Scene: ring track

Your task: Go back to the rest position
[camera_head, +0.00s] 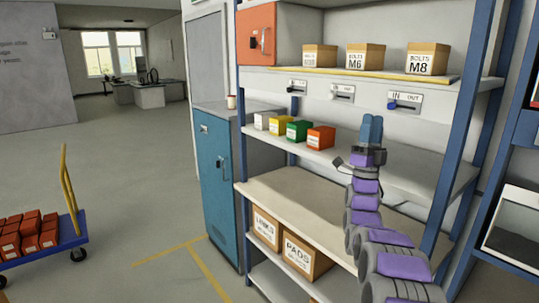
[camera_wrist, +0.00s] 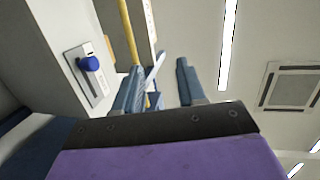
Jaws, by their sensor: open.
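My gripper (camera_head: 371,130) points upward in front of the shelf rack, at the height of the shelf with the small coloured boxes and to their right. Its two blue fingers also show in the wrist view (camera_wrist: 160,84), spread apart with nothing between them. My arm reaches up to it from the lower right of the head view. A switch panel with a blue knob (camera_head: 393,105), marked IN and OUT, is on the rack edge just above and right of the gripper. The knob also shows at the left of the wrist view (camera_wrist: 90,63), apart from the fingers.
The rack's blue post (camera_head: 460,130) stands right of my arm. Bolt cartons (camera_head: 427,59) sit on the upper shelf, larger cartons (camera_head: 306,256) low down. A blue cabinet (camera_head: 216,185) stands left of the rack. A cart (camera_head: 68,237) with red boxes is far left; open floor lies between.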

